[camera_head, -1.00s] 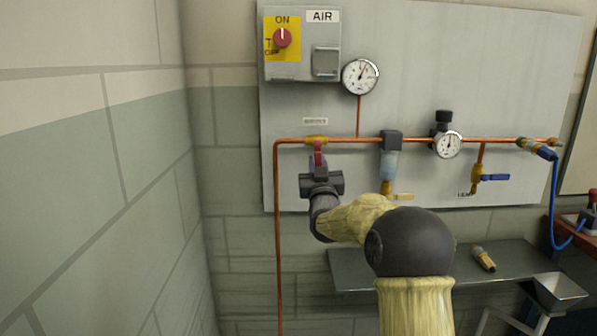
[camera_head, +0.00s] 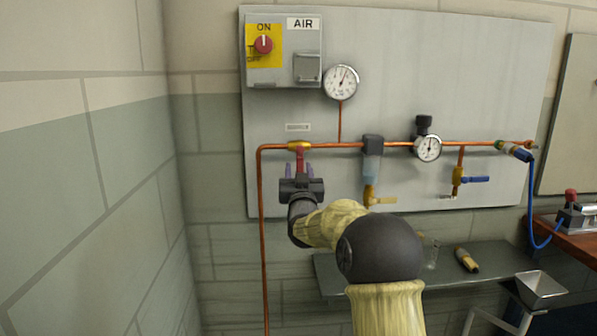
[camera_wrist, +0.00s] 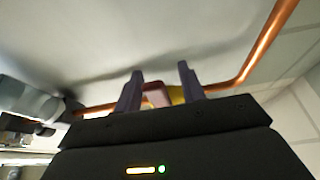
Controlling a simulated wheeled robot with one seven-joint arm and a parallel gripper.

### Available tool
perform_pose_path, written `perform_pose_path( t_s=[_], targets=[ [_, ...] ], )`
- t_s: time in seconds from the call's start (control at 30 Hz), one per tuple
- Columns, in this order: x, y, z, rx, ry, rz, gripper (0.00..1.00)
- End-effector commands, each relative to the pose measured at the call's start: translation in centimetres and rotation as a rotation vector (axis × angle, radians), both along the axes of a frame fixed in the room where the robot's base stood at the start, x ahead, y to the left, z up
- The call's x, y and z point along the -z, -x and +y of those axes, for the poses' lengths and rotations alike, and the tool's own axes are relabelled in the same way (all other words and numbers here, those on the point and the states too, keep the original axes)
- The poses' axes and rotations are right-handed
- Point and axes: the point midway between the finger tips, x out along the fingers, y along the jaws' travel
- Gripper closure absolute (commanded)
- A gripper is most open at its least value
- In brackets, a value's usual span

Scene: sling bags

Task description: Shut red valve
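The red valve handle (camera_head: 300,160) hangs straight down from a yellow valve body (camera_head: 299,145) on the copper pipe. My gripper (camera_head: 299,169) is just below it, its purple fingers spread to the left and right of the handle. In the wrist view, the red handle (camera_wrist: 158,95) shows between the two fingertips of my gripper (camera_wrist: 160,82), nearer the left finger. The yellow body (camera_wrist: 177,94) is behind it. The fingers are apart and not clamped on the handle. The handle's lower end is partly hidden by my gripper.
The copper pipe (camera_head: 262,230) bends down left of the valve. A gauge (camera_head: 341,82), a filter (camera_head: 372,165), a regulator gauge (camera_head: 428,148) and a blue-handled valve (camera_head: 474,180) are to the right. A grey shelf (camera_head: 400,283) is below. A block wall stands at the left.

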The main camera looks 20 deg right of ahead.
Motion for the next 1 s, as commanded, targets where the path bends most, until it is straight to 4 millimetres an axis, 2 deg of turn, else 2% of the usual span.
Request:
perform_pose_path(
  t_s=[0.27, 0.47, 1.0],
  targets=[
    [-0.2, 0.2, 0.1, 0.001, 0.003, -0.005, 0.6],
    [0.3, 1.4, 0.4, 0.0, 0.003, -0.005, 0.6],
    [3.4, 8.6, 1.8, 0.0, 0.004, -0.002, 0.6]
  ],
)
